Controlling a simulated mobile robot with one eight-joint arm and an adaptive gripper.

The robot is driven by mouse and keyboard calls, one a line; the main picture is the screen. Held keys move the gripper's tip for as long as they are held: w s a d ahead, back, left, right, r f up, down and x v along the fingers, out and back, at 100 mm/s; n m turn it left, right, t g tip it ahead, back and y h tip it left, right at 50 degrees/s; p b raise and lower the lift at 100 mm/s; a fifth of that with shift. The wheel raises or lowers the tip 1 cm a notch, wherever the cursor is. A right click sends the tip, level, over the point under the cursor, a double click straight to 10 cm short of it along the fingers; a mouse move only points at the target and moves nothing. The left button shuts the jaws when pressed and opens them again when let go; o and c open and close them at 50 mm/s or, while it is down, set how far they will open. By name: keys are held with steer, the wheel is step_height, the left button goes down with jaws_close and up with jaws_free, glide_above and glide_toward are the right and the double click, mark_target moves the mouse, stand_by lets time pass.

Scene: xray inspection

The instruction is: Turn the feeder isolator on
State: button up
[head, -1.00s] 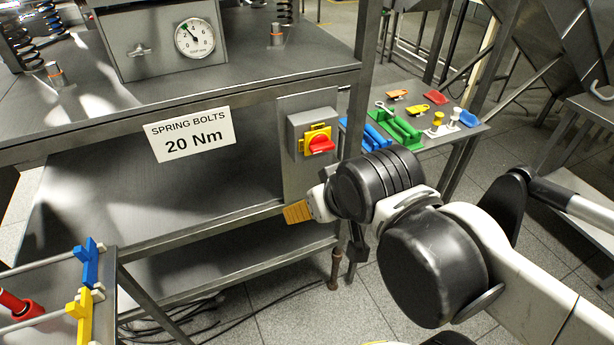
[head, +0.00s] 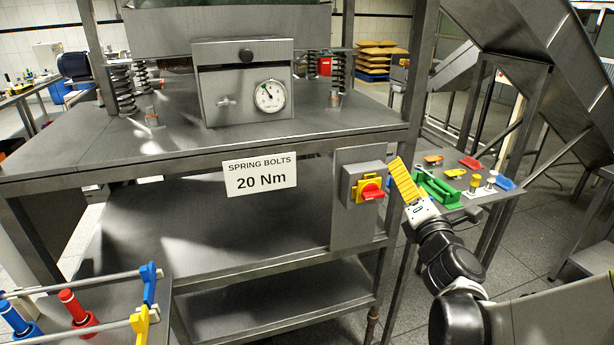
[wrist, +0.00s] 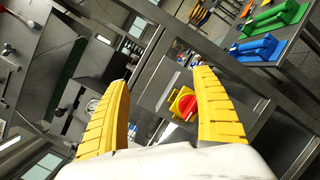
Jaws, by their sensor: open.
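The feeder isolator (head: 371,189) is a red rotary handle on a yellow plate, on the front of a grey box (head: 350,181) fixed to the steel frame. In the wrist view the red handle (wrist: 187,106) shows between the two yellow fingers, beyond their tips and nearer the right finger. My gripper (head: 399,168) is raised just right of the isolator box in the head view, its yellow finger pointing up. In the wrist view my gripper (wrist: 163,75) is open and empty. I see no contact with the handle.
A sign (head: 259,176) reading "SPRING BOLTS 20 Nm" hangs left of the isolator. A dial gauge (head: 270,96) sits on the box above. A side table with green tools (head: 437,190) and coloured tags stands behind my gripper. A rack with coloured clamps (head: 150,285) stands at lower left.

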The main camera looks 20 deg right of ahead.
mark_target(376, 197)
step_height(376, 197, down, 10)
steer(key=a+n+y+b, duration=0.15)
steer(key=n+y, duration=0.45)
steer(key=n, duration=0.7)
steer(key=shift+g, duration=0.3)
steer(key=w, duration=0.3)
steer(key=w+b, duration=0.1)
steer(key=w, duration=0.6)
steer(key=shift+a, duration=0.35)
steer(key=shift+c, duration=0.2)
steer(key=c, duration=1.1)
